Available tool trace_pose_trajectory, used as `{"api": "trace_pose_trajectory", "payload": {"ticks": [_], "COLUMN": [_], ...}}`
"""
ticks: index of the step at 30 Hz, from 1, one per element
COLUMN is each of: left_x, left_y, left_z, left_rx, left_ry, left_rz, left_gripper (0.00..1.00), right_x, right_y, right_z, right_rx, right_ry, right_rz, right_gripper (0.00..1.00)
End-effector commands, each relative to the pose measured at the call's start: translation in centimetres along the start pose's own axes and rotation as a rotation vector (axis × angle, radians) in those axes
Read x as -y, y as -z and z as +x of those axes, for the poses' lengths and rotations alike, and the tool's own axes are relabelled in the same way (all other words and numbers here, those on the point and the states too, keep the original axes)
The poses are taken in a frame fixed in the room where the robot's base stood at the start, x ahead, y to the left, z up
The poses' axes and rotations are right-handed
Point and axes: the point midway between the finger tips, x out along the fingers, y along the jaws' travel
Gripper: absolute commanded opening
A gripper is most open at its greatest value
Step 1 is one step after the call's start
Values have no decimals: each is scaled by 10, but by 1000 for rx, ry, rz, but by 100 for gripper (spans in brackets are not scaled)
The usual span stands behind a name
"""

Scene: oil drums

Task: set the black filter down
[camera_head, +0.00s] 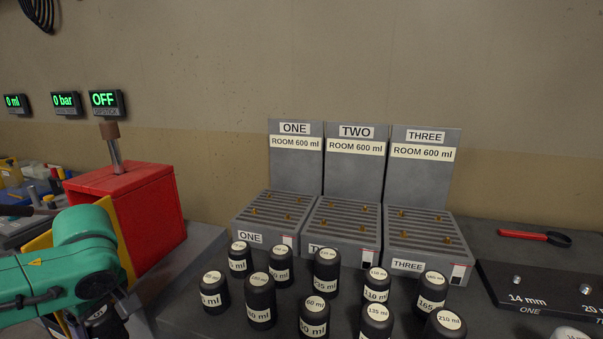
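Several black filters with white ml labels stand upright on the dark bench, such as the 60 ml one (314,318) and the 110 ml one (377,287). My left gripper (122,303) is right beside that filter, under my green arm. The arm covers most of the fingers, so I cannot tell whether they are shut on it. My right gripper is out of view.
Three grey slotted racks, ONE (246,225), TWO (343,232) and THREE (425,246), stand behind the filters. A red box (150,215) stands at the left. A red-handled tool (522,235) and a dark plate marked 14 mm (520,282) lie at the right.

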Motion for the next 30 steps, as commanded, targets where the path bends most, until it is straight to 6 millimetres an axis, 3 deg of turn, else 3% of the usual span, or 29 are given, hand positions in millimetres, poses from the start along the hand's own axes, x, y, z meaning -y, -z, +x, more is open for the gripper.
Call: {"api": "trace_pose_trajectory", "payload": {"ticks": [6,16,20,24,30], "left_x": [27,46,54,52,39], "left_y": [22,14,0,-33,-86], "left_z": [46,91,113,136,146], "left_rx": [11,8,5,6,6], "left_ry": [-44,-82,-105,-160,-224], "left_rz": [135,295,398,554,760], "left_gripper": [2,2,2,2,2], "right_x": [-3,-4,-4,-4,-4], "right_y": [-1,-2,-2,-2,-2], "right_z": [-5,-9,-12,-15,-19], "right_rx": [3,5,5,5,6], "right_ry": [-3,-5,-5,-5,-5], "right_rz": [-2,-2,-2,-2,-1], "right_gripper": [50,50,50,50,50]}}
